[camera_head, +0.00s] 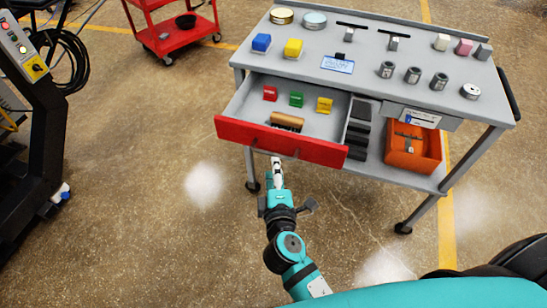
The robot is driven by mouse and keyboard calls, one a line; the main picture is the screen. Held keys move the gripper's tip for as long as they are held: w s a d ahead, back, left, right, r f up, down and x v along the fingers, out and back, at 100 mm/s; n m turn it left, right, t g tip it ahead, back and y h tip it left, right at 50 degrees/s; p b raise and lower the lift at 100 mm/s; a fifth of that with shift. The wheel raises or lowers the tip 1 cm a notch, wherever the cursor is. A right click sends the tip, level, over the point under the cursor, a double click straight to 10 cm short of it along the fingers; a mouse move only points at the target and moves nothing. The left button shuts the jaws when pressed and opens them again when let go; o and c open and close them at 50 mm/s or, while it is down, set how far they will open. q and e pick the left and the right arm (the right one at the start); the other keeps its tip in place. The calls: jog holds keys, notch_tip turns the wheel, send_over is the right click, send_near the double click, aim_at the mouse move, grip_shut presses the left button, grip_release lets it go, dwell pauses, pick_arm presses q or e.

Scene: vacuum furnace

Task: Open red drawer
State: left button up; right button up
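The red drawer (245,133) of the grey cart is pulled out toward me, its inside showing. Inside it lie a red block (270,93), a green block (296,99), a yellow block (324,105) and a brown cylinder (287,121). My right gripper (276,164) is at the lower edge of the drawer's red front, left of its middle. My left gripper is not in view.
The grey cart top (330,90) holds blocks, several metal cylinders and round tins. An orange bin (413,150) sits on the lower shelf. A red cart (172,30) stands behind, a black control stand (45,130) at left. Floor at left of the drawer is clear.

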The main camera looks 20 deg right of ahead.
jog(key=v, duration=0.5)
jog(key=shift+s, duration=0.15)
jog(key=s+f+m+g+y+p, duration=0.15)
jog(key=s+f+g, duration=0.3)
jog(key=f, duration=1.05)
jog(key=s+f+m+g+y+p, duration=0.15)
jog(key=s+f+g, duration=0.35)
jog(key=f, duration=1)
jog(key=s+d+f+m+g, duration=0.1)
jog(key=s+d+f+m, duration=0.2)
jog(key=s, duration=0.5)
jog(key=s+d+f+m+g, duration=0.2)
jog(key=s+d+f+m, duration=0.1)
jog(key=s+d+f, duration=0.2)
jog(key=s+d+f+m+g+p, duration=0.1)
jog(key=s+d+f+m+g, duration=0.1)
jog(key=s+f, duration=0.5)
jog(key=s+d+m, duration=0.1)
jog(key=s+d, duration=0.1)
jog(key=s, duration=0.2)
jog(key=shift+f, duration=0.15)
jog(key=shift+s, duration=0.15)
